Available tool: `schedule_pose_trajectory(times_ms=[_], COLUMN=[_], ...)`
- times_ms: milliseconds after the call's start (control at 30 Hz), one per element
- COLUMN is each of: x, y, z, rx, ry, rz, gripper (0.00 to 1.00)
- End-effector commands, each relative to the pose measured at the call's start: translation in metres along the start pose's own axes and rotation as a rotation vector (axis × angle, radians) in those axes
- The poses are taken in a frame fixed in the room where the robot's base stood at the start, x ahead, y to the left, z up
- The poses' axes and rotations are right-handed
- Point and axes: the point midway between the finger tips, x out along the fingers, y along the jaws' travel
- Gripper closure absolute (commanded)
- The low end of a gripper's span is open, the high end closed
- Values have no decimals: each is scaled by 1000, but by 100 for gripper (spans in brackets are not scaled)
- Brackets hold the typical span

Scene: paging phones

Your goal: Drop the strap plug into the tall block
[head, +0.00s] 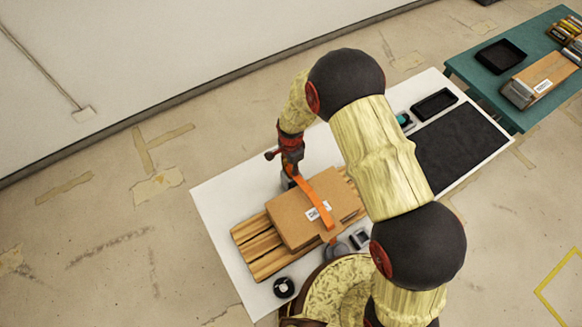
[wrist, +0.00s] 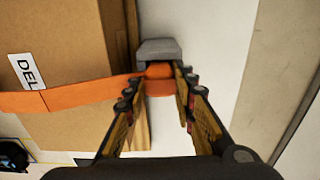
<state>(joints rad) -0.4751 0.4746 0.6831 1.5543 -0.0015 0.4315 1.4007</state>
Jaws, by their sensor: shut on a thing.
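My gripper (head: 290,162) is at the far side of the cardboard box in the head view. In the wrist view my gripper (wrist: 160,86) has its fingers on either side of the orange strap plug (wrist: 160,72), shut on it. The orange strap (head: 313,200) runs from there across the top of the box; it also shows in the wrist view (wrist: 60,101). The grey tall block (wrist: 158,48) is right at the plug, just beyond the fingertips; it shows partly in the head view (head: 287,182). I cannot tell whether the plug is inside it.
The cardboard box (head: 290,222) with a white label lies on wooden slats (head: 250,243) on the white table (head: 222,205). A grey block (head: 360,239) stands at the near side, a round black object (head: 284,288) at the front. A black mat (head: 460,145) and tray (head: 434,104) lie right.

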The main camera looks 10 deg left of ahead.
Motion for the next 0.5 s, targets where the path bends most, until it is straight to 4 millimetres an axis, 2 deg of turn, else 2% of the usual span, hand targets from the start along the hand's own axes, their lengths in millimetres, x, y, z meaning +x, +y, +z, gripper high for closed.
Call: schedule_pose_trajectory(times_ms=[233,267,367,500], x=[5,4,4,4], y=[0,0,0,0], z=[0,0,0,0], rx=[0,0,0,0], ry=[0,0,0,0], rz=[0,0,0,0], gripper=[100,72,67,66])
